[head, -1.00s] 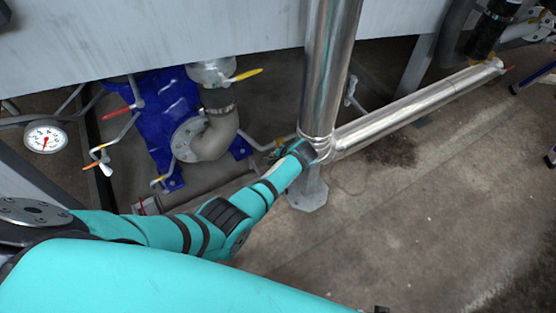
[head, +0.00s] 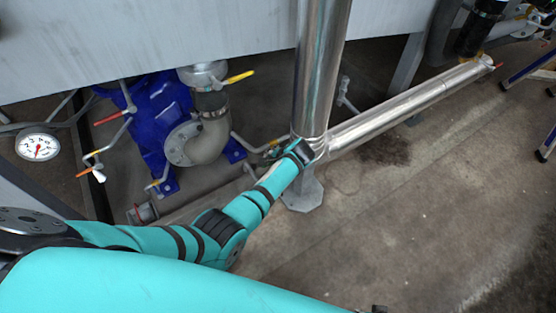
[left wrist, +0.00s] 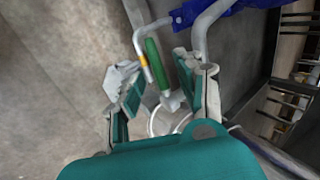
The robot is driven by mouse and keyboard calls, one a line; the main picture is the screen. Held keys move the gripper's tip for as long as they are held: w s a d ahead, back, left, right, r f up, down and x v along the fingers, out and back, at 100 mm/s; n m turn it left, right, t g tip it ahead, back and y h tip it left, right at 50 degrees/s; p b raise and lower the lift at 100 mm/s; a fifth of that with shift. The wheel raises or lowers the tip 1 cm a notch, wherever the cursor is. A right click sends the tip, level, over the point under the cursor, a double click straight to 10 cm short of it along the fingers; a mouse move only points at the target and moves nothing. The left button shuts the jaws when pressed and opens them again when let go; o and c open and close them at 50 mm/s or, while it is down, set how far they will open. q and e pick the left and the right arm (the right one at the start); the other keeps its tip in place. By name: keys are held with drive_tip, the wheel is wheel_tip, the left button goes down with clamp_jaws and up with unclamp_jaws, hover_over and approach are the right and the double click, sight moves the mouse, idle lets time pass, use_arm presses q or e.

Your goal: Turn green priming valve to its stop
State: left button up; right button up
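The green valve handle (left wrist: 155,62) shows in the left wrist view, on a valve body (left wrist: 172,101) with a thin grey pipe. My left gripper (left wrist: 165,84) is open. Its two fingers stand on either side of the handle's lower part, with gaps visible, and I cannot tell any contact. In the head view my left gripper (head: 275,152) is small and partly hidden behind my wrist, beside the foot of the upright steel pipe. The green handle cannot be made out there. My right gripper is not in view.
A blue pump (head: 150,115) with a beige elbow (head: 208,140) stands left of the gripper. A shiny upright pipe (head: 318,80) and a long low pipe (head: 410,108) stand close right. Yellow (head: 239,77) and red (head: 108,118) levers and a gauge (head: 37,146) are further left.

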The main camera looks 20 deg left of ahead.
use_arm(q)
drive_tip(key=v, duration=0.5)
drive_tip(key=shift+s+d+r, duration=0.2)
